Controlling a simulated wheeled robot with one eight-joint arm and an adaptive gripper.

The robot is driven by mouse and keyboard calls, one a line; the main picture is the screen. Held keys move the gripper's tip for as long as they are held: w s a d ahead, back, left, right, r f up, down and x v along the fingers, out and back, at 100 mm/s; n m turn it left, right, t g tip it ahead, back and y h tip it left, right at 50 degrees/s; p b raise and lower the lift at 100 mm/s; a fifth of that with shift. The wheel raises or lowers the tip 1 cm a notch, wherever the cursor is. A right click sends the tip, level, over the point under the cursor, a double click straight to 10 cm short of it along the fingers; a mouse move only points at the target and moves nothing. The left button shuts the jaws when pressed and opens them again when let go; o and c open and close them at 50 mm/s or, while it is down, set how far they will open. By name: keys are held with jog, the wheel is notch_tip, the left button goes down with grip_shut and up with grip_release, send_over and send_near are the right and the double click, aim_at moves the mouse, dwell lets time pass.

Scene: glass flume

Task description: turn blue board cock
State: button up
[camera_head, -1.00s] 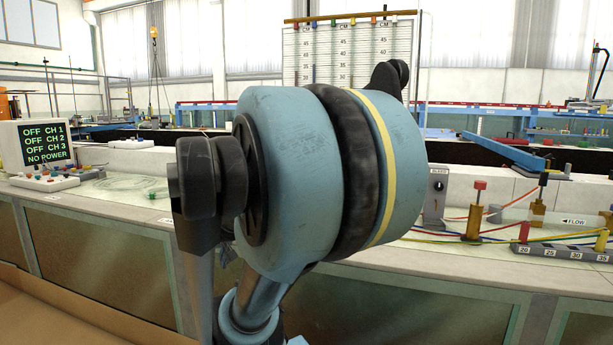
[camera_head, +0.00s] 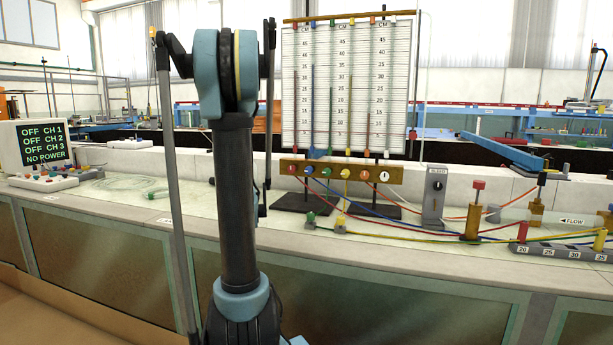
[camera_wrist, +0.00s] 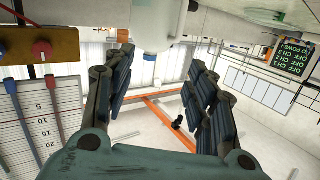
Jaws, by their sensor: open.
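The blue cock (camera_head: 309,170) is the small blue knob on the wooden bar (camera_head: 338,174) under the scale board (camera_head: 345,120), between a red knob (camera_head: 292,169) and a green one. In the upside-down wrist view, the blue knob (camera_wrist: 4,50) is at the left edge beside the red knob (camera_wrist: 41,50). My gripper (camera_wrist: 160,72) is open and empty there, with its fingers apart and off to the side of the bar, not touching either knob. In the head view my arm stands left of the board and the gripper cannot be made out.
Coloured tubes run along the bench from the bar. A grey bleed box (camera_head: 435,198) and a red-topped post (camera_head: 474,210) stand to the right. A display (camera_head: 42,147) reading NO POWER stands far left. The glass-topped bench (camera_head: 130,200) has free room left of the bar.

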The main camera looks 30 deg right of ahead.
jog(key=w+d+m+t+h, duration=0.1)
jog(key=d+m+h, duration=0.35)
jog(key=d, duration=0.75)
jog(key=m+g+h, duration=0.4)
jog(key=m+h, duration=0.1)
jog(key=h, duration=0.4)
send_near(308, 172)
jog(key=shift+n, duration=0.25)
jog(key=x, duration=1)
jog(key=shift+w, duration=0.1)
jog(key=c, duration=1.1)
